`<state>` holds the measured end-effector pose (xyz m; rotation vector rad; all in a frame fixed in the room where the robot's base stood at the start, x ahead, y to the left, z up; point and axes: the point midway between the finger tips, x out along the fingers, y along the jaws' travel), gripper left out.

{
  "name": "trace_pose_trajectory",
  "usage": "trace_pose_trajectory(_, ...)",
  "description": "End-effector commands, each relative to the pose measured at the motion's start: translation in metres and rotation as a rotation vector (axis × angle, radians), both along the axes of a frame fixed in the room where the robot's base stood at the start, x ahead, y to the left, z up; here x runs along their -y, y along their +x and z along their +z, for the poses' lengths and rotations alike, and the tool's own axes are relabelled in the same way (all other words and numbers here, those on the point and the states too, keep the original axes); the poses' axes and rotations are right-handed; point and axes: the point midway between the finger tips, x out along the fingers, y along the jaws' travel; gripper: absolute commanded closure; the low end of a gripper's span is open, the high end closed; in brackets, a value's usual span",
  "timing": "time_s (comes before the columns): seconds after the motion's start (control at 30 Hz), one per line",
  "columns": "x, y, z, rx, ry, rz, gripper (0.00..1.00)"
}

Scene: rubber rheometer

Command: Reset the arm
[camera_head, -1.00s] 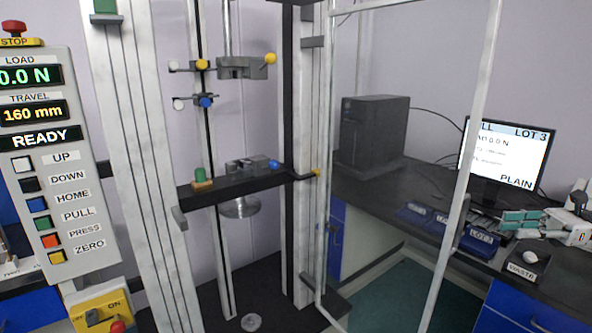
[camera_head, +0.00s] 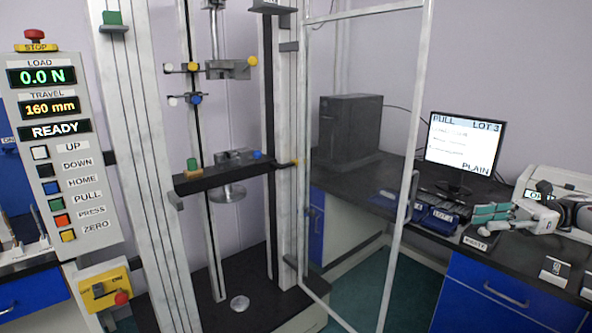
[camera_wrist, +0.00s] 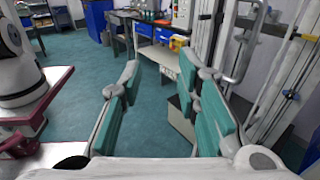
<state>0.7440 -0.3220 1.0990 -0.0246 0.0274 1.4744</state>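My gripper (camera_head: 490,213) shows at the right in the head view, small, with teal finger pads, in front of the dark bench beyond the guard door. My white and dark arm links run from it to the right edge. In the wrist view my gripper (camera_wrist: 159,75) is open, its two teal-padded fingers well apart. Nothing is between them; the teal floor and a distant bench show through the gap.
The testing frame (camera_head: 225,178) stands at centre left with its clear guard door (camera_head: 400,180) swung out. The control panel (camera_head: 55,150) reads 0.0 N, 160 mm, READY. Open floor (camera_wrist: 75,85) lies left in the wrist view.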

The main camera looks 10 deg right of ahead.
Motion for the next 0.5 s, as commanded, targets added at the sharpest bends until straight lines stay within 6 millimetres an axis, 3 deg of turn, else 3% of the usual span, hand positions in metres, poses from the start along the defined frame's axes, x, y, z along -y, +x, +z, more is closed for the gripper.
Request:
trace_pose_trajectory(0.27, -0.034, 0.013, 0.010, 0.006, -0.086, 0.056, 0.70)
trace_pose_trajectory(0.5, -0.084, 0.026, 0.021, 0.023, -0.211, 0.136, 0.70)
